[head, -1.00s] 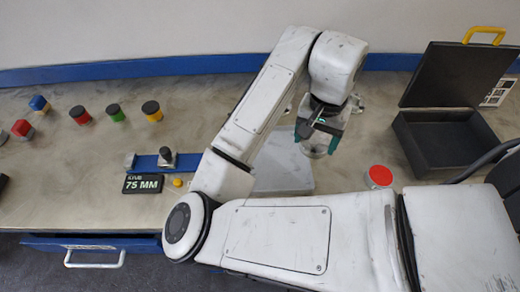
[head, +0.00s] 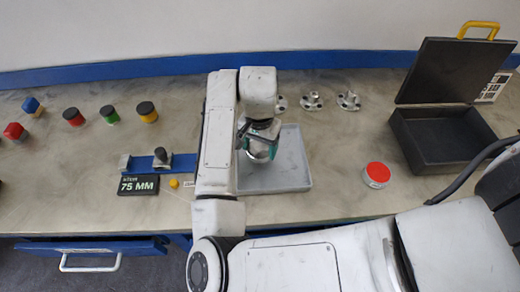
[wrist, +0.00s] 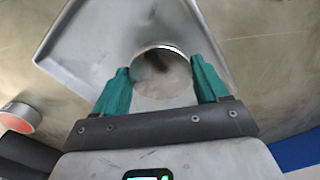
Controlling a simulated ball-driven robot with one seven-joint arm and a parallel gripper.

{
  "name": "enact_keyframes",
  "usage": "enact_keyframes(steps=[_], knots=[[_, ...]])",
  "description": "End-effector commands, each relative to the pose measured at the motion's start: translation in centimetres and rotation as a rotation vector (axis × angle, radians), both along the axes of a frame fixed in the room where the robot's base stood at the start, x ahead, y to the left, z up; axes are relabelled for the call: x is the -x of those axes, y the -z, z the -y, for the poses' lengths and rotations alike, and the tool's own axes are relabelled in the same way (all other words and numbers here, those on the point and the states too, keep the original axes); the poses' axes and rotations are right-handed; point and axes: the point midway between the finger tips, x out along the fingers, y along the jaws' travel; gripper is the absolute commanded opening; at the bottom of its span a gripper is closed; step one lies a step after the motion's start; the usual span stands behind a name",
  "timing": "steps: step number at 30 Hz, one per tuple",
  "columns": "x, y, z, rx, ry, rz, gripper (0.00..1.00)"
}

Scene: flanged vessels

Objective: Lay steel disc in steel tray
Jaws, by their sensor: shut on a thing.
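The steel tray (head: 290,172) lies on the bench, a shallow grey square tray with a low rim. My gripper (head: 261,142) is above its left part and points down. It is shut on the steel disc (head: 259,155), a shiny round piece gripped at its edges. In the wrist view the disc (wrist: 162,76) sits between the two teal fingers of my gripper (wrist: 160,82), with the tray (wrist: 85,38) behind it. The disc looks held above the tray floor; the exact gap cannot be told. My arm hides the tray's left edge in the head view.
A red-topped round container (head: 377,174) stands right of the tray, near an open black case (head: 440,140). Several small flanged steel pieces (head: 311,101) stand behind the tray. A 75 mm sign (head: 138,185) and a blue stand (head: 160,163) are to the left.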

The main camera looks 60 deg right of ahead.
Motion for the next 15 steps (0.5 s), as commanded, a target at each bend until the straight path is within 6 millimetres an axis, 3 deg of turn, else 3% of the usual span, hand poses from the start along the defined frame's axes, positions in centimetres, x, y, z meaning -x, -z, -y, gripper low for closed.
enact_keyframes(steps=[6, 15], knots=[[0.1, 2.0, 0.1, 0.001, 0.002, -0.002, 0.13], [0.1, 2.3, 0.1, 0.002, 0.002, -0.002, 0.13]])
